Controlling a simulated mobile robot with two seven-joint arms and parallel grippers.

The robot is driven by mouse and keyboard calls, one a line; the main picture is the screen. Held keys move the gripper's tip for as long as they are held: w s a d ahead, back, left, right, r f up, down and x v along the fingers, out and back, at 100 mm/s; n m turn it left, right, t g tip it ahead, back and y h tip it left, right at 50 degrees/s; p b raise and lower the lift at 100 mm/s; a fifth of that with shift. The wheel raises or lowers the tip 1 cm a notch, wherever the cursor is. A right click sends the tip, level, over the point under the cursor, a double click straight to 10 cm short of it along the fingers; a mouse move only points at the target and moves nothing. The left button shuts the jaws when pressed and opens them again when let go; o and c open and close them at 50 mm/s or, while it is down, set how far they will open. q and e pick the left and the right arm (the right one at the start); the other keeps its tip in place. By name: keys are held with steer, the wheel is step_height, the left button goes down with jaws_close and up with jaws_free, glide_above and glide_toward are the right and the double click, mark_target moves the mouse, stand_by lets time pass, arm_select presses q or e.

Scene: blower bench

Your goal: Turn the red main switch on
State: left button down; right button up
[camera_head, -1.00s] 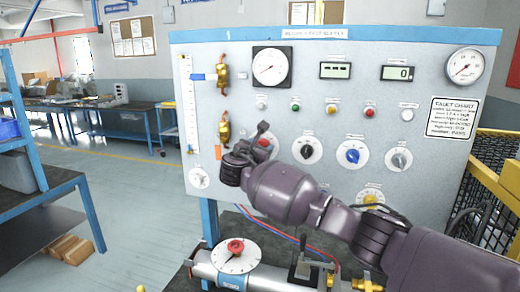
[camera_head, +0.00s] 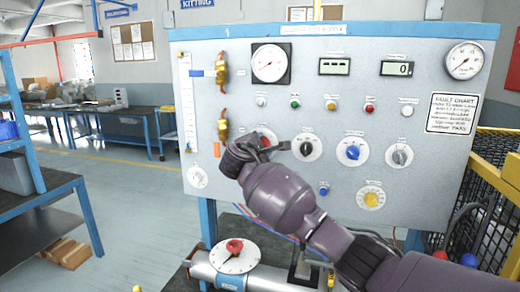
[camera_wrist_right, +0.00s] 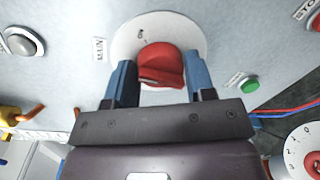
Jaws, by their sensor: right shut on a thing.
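The red main switch is a knob on a round white dial on the grey panel. In the head view the switch (camera_head: 266,139) shows partly above my right gripper (camera_head: 268,148), which covers its lower part. In the right wrist view the red knob (camera_wrist_right: 161,66) sits between the two blue fingers of my right gripper (camera_wrist_right: 161,78), which is shut on it. The white dial (camera_wrist_right: 125,42) has a small mark above the knob, and a "MAIN" label stands left of it. The knob's exact setting is hard to read. My left gripper is not in view.
On the panel (camera_head: 300,200), a black-and-white knob (camera_head: 307,148), a blue knob (camera_head: 352,151) and a grey knob (camera_head: 399,155) stand right of the switch. Brass valves (camera_head: 223,125) are at its left. A pipe with a red-knobbed dial (camera_head: 235,256) lies below.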

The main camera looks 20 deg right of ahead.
steer(key=m+y+b, duration=0.1)
steer(key=m+b, duration=0.1)
steer(key=m, duration=0.5)
steer(key=shift+f, duration=0.15)
steer(key=shift+m, duration=0.4)
steer(key=o, duration=0.9)
steer(key=b+v, duration=0.1)
steer(key=v, duration=1)
steer(key=shift+s+d+f, duration=0.1)
steer(key=shift+d, duration=0.1)
